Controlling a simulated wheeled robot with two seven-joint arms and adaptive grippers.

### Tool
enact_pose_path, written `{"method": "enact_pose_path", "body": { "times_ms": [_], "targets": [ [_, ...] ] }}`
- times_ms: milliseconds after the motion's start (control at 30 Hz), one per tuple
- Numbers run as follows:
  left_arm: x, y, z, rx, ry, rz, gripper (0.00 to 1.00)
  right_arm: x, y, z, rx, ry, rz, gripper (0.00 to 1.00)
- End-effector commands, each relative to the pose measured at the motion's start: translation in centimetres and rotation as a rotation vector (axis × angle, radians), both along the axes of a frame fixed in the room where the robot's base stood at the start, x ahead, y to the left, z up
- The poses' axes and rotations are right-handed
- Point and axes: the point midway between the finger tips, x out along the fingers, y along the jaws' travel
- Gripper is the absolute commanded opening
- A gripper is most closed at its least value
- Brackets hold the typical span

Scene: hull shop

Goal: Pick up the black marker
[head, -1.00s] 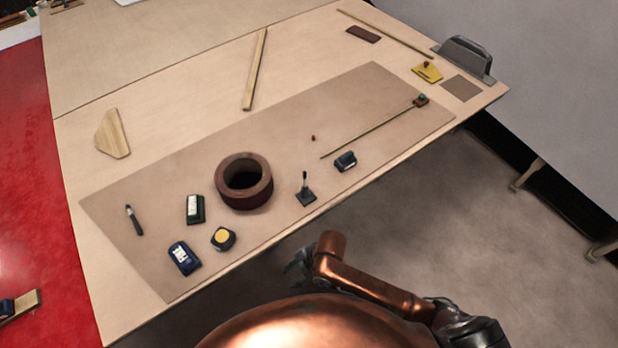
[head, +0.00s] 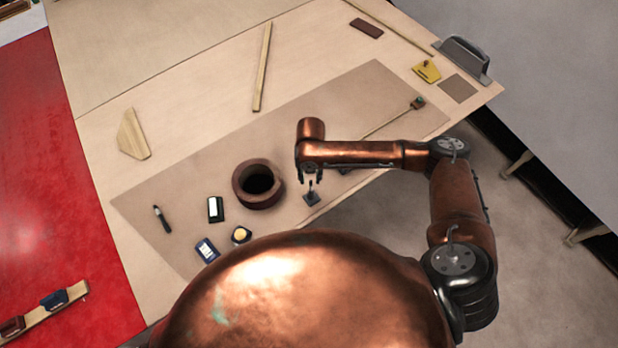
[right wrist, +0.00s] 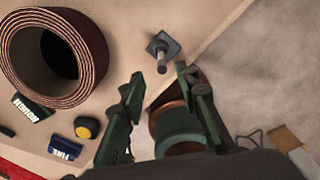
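A dark pen-like marker (head: 161,219) with a light band lies on the brown mat, at the left of the head view. A second dark, slim upright piece on a square base (head: 311,198) stands near the mat's front edge; it also shows in the right wrist view (right wrist: 162,50). I cannot tell whether it is a marker in a holder. My right gripper (head: 310,178) is just above this upright piece in the head view. In the right wrist view its fingers (right wrist: 160,73) are apart with nothing between them, and the upright piece is beyond the tips. My left gripper is not in view.
A thick brown ring-shaped roll (head: 258,184) stands left of my right gripper. Two labelled blocks, FINE (head: 207,250) and ROUGH (head: 215,209), and a yellow-topped round piece (head: 241,235) lie near it. A wooden strip (head: 262,68) lies farther back. The mat's middle back is clear.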

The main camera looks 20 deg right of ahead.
Motion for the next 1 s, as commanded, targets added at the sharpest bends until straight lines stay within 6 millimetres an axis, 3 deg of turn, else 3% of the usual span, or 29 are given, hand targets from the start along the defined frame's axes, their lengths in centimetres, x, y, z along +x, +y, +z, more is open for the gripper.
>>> {"method": "enact_pose_path", "body": {
  "times_ms": [600, 900, 1000],
  "targets": [
    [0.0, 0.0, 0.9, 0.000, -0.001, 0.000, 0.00, 0.1, -0.5, -7.0, -0.003, 0.001, -0.002, 0.30],
    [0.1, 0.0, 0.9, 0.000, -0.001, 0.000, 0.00, 0.1, -0.3, -7.6, -0.001, 0.000, 0.001, 0.30],
    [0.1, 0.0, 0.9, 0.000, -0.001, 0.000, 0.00, 0.1, -0.4, -7.6, -0.001, 0.000, 0.001, 0.24]
  ]
}}
